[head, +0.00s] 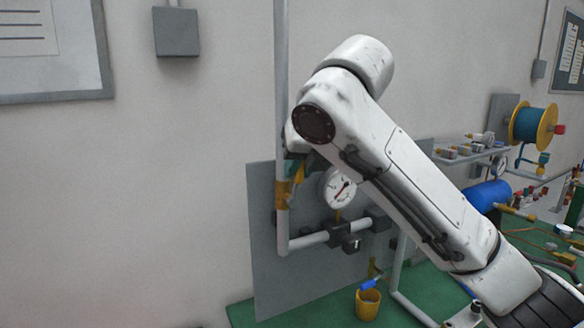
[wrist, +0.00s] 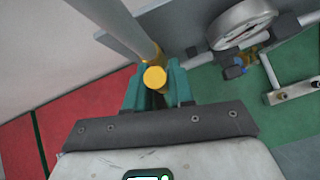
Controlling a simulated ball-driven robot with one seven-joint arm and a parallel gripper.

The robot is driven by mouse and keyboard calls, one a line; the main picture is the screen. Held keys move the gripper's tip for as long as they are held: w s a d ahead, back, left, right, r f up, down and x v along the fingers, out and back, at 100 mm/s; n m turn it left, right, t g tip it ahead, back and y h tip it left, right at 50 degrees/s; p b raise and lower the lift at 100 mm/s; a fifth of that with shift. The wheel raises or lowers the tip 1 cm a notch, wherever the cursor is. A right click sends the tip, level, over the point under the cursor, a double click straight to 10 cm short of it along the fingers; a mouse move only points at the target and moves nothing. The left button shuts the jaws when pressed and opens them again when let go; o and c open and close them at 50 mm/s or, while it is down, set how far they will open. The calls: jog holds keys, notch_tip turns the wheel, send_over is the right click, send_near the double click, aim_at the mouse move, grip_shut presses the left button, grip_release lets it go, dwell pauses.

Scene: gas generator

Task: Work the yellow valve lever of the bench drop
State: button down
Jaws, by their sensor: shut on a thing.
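The yellow valve lever (head: 284,194) is at the vertical grey pipe in front of the grey wall panel in the head view, partly hidden by my arm. In the wrist view the lever's round yellow end (wrist: 154,77) shows between two teal fingers beside the pipe. My gripper (wrist: 156,84) is shut on the lever. In the head view only a little of the teal of my gripper (head: 292,168) shows behind my arm, and the contact is hidden there.
A white pressure gauge (head: 338,188) sits just right of the lever. A horizontal pipe (head: 308,241) with dark fittings runs below. A yellow cup (head: 367,304) stands on the green bench top (head: 330,308). A blue cylinder (head: 487,195) and a hose reel (head: 531,126) are to the right.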

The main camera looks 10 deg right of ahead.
jog(key=shift+s+a+n+h, duration=0.15)
jog(key=shift+a+n+h, duration=0.15)
jog(key=shift+a+h, duration=0.25)
jog(key=c, duration=1.1)
grip_release()
jog(key=b+v, duration=0.2)
jog(key=v, duration=0.8)
jog(key=shift+s+r, duration=0.15)
jog(key=shift+s, duration=0.25)
